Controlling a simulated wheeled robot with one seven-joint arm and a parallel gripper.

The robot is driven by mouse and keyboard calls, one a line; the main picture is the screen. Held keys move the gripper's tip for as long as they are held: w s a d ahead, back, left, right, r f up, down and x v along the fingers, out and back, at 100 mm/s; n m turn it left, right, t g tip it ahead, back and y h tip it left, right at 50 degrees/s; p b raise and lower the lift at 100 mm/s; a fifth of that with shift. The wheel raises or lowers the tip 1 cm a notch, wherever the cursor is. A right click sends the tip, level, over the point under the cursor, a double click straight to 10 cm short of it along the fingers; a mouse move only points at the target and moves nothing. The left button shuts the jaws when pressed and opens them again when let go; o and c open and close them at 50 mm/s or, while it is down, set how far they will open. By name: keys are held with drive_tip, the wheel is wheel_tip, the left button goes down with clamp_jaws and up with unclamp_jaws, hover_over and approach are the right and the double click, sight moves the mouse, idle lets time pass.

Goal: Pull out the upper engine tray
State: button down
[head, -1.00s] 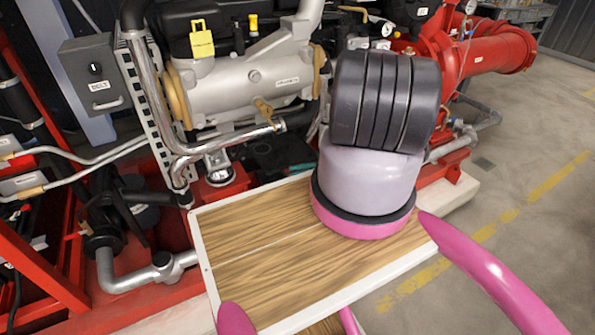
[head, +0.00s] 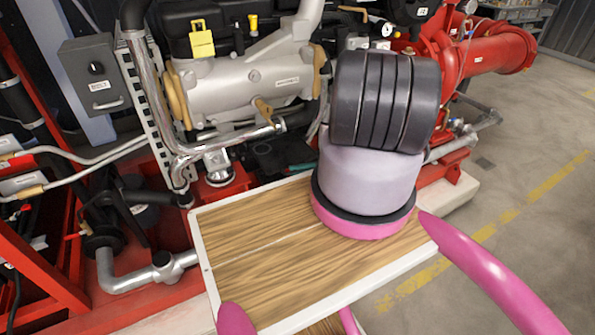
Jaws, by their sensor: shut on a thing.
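The upper engine tray (head: 270,262) has a wood-grain floor and a thin white rim (head: 203,264). It juts out from under the engine toward me, and its near corner runs off the bottom of the head view. My arm, with black ribs, a pale body and a pink ring, stands over the tray's right part and hides some of its floor and rim. My gripper is hidden, so its fingers and any contact with the tray cannot be seen.
The grey engine (head: 245,88) stands behind the tray. Chrome pipes (head: 225,137) and a grey box (head: 96,75) are at left, and a red pipe (head: 495,52) is at right. Another wood-grain surface (head: 328,325) shows low below the tray. Floor (head: 540,240) is clear at right.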

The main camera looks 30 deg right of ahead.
drive_tip(key=shift+d, duration=0.1)
drive_tip(key=s, duration=1.2)
drive_tip(key=shift+d, duration=0.2)
drive_tip(key=c, duration=0.9)
unclamp_jaws()
drive_tip(key=v, duration=1)
drive_tip(key=shift+s+d, duration=0.2)
drive_tip(key=shift+d, duration=0.15)
